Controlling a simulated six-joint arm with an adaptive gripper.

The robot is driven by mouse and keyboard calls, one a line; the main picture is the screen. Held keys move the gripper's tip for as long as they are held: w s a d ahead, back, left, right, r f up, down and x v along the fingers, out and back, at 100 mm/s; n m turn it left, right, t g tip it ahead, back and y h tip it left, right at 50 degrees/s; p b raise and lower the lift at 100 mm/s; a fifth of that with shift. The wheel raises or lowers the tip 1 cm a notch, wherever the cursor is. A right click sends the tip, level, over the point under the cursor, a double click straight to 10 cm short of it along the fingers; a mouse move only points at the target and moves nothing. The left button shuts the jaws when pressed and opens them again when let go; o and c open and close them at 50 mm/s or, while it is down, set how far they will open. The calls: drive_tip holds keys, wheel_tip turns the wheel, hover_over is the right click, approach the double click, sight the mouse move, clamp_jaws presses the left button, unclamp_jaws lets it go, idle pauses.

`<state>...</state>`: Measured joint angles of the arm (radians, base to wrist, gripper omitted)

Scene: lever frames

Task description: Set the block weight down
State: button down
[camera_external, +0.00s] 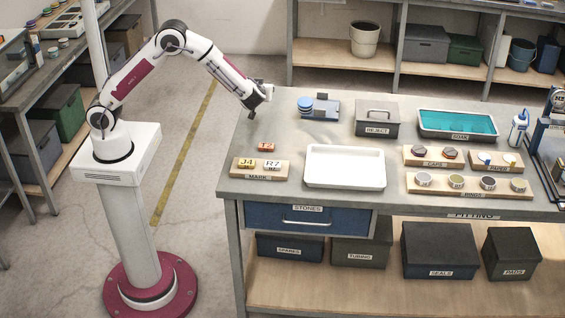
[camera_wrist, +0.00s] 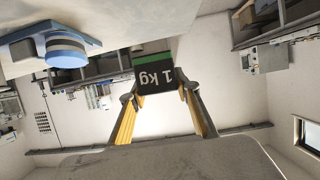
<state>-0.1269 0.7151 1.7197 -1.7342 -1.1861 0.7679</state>
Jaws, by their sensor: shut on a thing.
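The block weight (camera_wrist: 155,79) is a dark block with a green band and the marking "1 kg", which reads upside down in the wrist view. My gripper (camera_wrist: 158,96) is shut on it, with one yellow finger on each side. In the external view my gripper (camera_external: 259,98) is at the far left corner of the workbench (camera_external: 255,130), left of the blue discs. There the block is too small to make out clearly. The wrist camera is tilted, with the wall and shelves behind the block.
Blue discs (camera_external: 305,106) sit beside a grey device (camera_external: 323,106); the discs also show in the wrist view (camera_wrist: 67,52). The bench holds a reject box (camera_external: 377,118), a teal-filled soak tray (camera_external: 457,124), a white tray (camera_external: 345,181), a mark board (camera_external: 242,172) and ring boards (camera_external: 416,190). Bench space left of the discs is clear.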

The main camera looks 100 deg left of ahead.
drive_tip(key=w+d+r+m+t+h, duration=0.2)
drive_tip(key=w+m+t, duration=0.25)
drive_tip(key=w, duration=0.65)
drive_tip(key=w+d+r+m+t+h, duration=0.1)
drive_tip(key=w+m+t, duration=0.35)
drive_tip(key=w, duration=0.65)
drive_tip(key=w+d+f+m+t+h, duration=0.1)
drive_tip(key=w+d+m+t+h, duration=0.2)
drive_tip(key=d, duration=0.6)
drive_tip(key=shift+w+d+f+m+h, duration=0.15)
drive_tip(key=shift+w+f+m+h, duration=0.4)
drive_tip(key=shift+w+h, duration=0.85)
drive_tip(key=shift+w+r, duration=0.2)
drive_tip(key=shift+f, duration=3.1)
drive_tip(key=shift+f, duration=0.1)
drive_tip(key=shift+f, duration=1.8)
drive_tip(key=shift+f, duration=0.15)
